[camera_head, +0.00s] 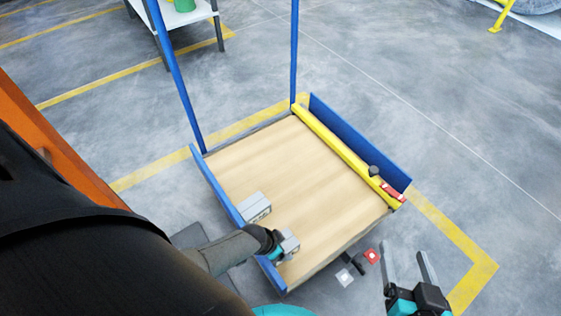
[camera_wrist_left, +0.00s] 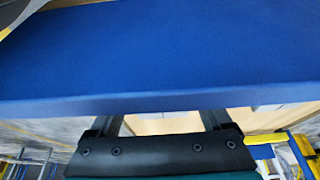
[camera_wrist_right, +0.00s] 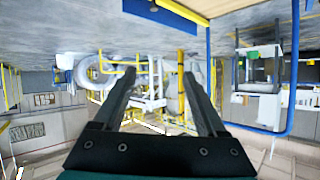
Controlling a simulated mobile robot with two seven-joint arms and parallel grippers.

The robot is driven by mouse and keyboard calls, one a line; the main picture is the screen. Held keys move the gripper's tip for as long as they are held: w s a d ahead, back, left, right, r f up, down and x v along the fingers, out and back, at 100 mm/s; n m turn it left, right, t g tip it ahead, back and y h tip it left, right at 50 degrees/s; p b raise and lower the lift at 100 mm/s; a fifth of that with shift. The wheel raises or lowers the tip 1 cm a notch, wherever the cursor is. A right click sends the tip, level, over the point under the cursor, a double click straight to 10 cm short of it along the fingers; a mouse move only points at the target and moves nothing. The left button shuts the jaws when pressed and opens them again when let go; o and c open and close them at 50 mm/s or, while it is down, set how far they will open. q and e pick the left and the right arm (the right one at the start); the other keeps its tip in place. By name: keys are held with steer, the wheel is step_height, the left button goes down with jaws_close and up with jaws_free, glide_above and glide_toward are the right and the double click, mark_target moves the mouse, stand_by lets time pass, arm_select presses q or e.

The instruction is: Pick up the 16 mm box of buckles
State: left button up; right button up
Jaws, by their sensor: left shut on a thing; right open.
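Two grey boxes are at the left side of the cart's wooden deck (camera_head: 300,165). The farther grey box (camera_head: 255,207) stands free by the blue left side panel (camera_head: 216,183). The nearer grey box (camera_head: 291,240) is at my left gripper (camera_head: 285,247), which is shut on it. I cannot read the size on either box, nor tell whether the held one is lifted. In the left wrist view a blue panel (camera_wrist_left: 160,55) covers the fingertips and the box. My right gripper (camera_head: 406,258) is open and empty, right of the cart's near corner.
A yellow tube (camera_head: 340,148) lies along the blue right panel (camera_head: 350,135), with a dark knob (camera_head: 374,170) and a red tool (camera_head: 392,191) near its end. Red (camera_head: 371,256) and white (camera_head: 344,276) pieces show at the near edge. The deck's middle is clear. Blue posts rise at the back.

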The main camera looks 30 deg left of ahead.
arm_select(q)
jaws_close()
steer(key=shift+r, duration=0.15)
